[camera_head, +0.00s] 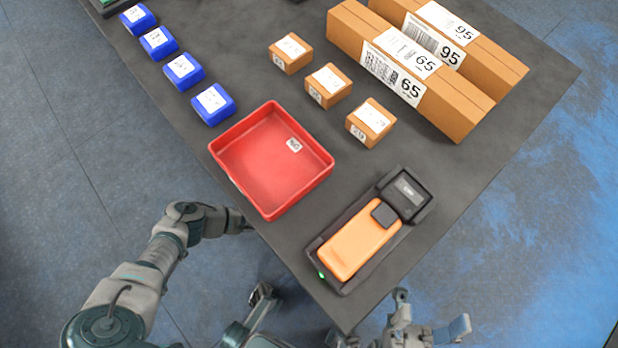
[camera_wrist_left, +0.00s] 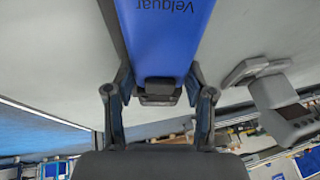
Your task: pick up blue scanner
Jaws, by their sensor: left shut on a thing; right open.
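A blue scanner (camera_wrist_left: 165,35) with the upside-down lettering "Velquar" fills the upper middle of the left wrist view. My left gripper (camera_wrist_left: 159,85) has its fingers on both sides of the scanner's near end and is shut on it. The blue scanner does not show in the head view. There, my left arm comes in from the left to the table's front edge, and I cannot make out its fingertips. My right gripper (camera_head: 431,318) is open at the bottom of the head view, off the table's front right edge.
An orange scanner (camera_head: 360,245) lies in a black cradle at the table's front corner. A red tray (camera_head: 318,178) stands left of it. Several blue boxes (camera_head: 212,104), small brown boxes (camera_head: 371,122) and two long cartons (camera_head: 465,115) stand farther back.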

